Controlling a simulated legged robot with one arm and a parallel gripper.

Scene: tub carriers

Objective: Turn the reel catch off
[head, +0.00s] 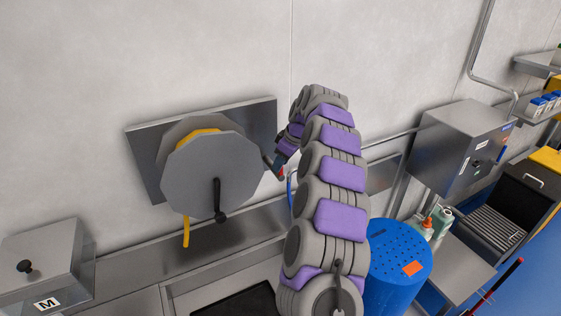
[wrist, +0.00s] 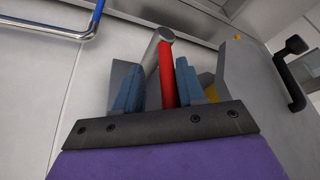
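The reel (head: 212,172) is a large grey disc with yellow hose, mounted on a steel wall plate; part of its grey disc shows at right in the wrist view (wrist: 250,85). The reel catch is a short lever with a red side and grey round end (wrist: 167,76); a bit of red shows beside the reel in the head view (head: 281,172). My gripper (wrist: 157,85) is at the catch, with one blue-grey finger on each side of it. The fingers are apart, with a narrow gap at the left finger; contact on the right is unclear.
A black crank handle (head: 217,200) sticks out of the reel's face. A blue perforated drum (head: 398,265) stands right of my arm. A steel box (head: 465,148) is on the wall at right. A steel box marked M (head: 45,265) is at lower left. A blue-and-chrome rail (wrist: 60,30) runs near my gripper.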

